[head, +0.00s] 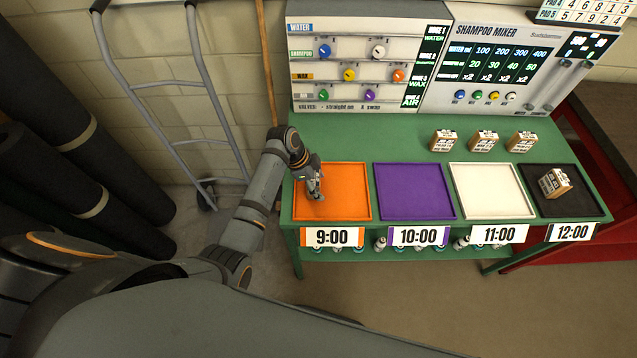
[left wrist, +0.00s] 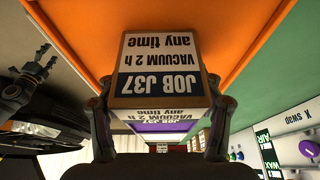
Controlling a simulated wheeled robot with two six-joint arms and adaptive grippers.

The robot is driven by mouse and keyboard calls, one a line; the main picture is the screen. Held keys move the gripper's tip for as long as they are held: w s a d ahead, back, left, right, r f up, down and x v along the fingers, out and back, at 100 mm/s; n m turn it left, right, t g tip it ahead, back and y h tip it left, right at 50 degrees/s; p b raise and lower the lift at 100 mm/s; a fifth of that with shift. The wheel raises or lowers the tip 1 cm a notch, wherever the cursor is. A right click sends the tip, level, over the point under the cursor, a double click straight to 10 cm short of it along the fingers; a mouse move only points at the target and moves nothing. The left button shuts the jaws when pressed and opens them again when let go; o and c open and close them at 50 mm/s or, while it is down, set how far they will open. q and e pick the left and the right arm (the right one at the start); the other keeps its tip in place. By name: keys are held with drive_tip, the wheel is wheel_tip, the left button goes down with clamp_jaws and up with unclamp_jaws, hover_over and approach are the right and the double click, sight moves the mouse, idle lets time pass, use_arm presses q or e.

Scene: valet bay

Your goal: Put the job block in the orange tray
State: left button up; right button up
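The orange tray (head: 345,205) is at the left end of the green table, above the 9:00 label. My left gripper (head: 315,190) is low over this tray, left of its middle. In the left wrist view my left gripper (left wrist: 160,92) has its two fingers against opposite sides of a job block (left wrist: 160,60) marked "JOB J37, VACUUM 2 h, any time". The block appears upside down in that view, with orange tray surface (left wrist: 85,25) behind it. Whether it touches the tray I cannot tell. In the head view the gripper mostly hides it.
Purple (head: 415,192), white (head: 492,190) and black (head: 590,203) trays stand in a row to the right. A block (head: 554,182) sits in the black tray. Three blocks (head: 483,141) stand behind the trays. The valve panel (head: 365,60) and shampoo mixer (head: 520,65) rise at the back.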

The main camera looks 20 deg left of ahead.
use_arm(q)
drive_tip(key=shift+o, duration=1.2)
drive_tip(key=shift+w, duration=0.1)
drive_tip(key=shift+o, duration=0.6)
drive_tip(key=shift+d, duration=0.2)
drive_tip(key=v, duration=1.2)
drive_tip(key=shift+r+b, duration=0.2)
drive_tip(key=shift+b, duration=0.25)
